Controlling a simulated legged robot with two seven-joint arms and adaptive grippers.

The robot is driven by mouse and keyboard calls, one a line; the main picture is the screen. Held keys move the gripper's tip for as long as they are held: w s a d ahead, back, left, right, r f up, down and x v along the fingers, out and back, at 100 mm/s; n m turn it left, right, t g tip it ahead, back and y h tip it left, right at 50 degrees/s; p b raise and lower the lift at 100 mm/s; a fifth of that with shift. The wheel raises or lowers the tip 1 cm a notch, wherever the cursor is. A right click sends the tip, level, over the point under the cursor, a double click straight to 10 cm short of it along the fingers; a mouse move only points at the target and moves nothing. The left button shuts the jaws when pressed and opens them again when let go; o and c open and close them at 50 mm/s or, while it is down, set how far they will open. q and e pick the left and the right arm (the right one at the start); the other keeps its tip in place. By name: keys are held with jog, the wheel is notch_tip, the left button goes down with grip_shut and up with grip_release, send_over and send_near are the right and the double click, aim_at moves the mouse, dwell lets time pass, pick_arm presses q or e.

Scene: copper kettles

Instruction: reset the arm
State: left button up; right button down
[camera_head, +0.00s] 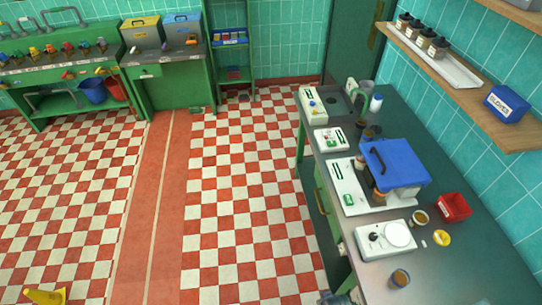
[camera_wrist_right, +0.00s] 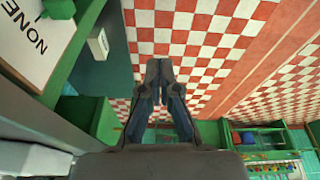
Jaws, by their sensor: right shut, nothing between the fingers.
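My right gripper (camera_wrist_right: 160,70) is in the right wrist view, with its two fingers together and nothing between them. It hangs in free air with the red and white checkered floor (camera_wrist_right: 190,40) behind it. A small dark grey part at the bottom edge of the head view, beside the counter's front, may be part of my right arm; most of it is cut off. My left gripper is in neither view.
A grey-topped counter (camera_head: 455,275) on the right holds a blue-lidded machine (camera_head: 400,160), a white scale (camera_head: 375,240), a red bin (camera_head: 454,207) and small cups. A wooden shelf (camera_head: 440,70) hangs above. A yellow floor sign (camera_head: 45,296) is lower left. The middle floor is clear.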

jog(key=s+f+b, duration=0.1)
jog(key=s+f, duration=0.1)
jog(key=f, duration=0.8)
jog(key=s+f+b, duration=0.1)
jog(key=s+f, duration=0.2)
jog(key=f, duration=0.7)
pick_arm(q)
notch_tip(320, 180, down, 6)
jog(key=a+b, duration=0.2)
jog(key=b, duration=0.1)
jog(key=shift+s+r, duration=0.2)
pick_arm(e)
jog(key=s+d+f+g, duration=0.2)
jog(key=s+f, duration=1.4)
jog(key=shift+d+f, duration=0.3)
jog(key=shift+d, duration=0.1)
jog(key=shift+s+d, duration=0.1)
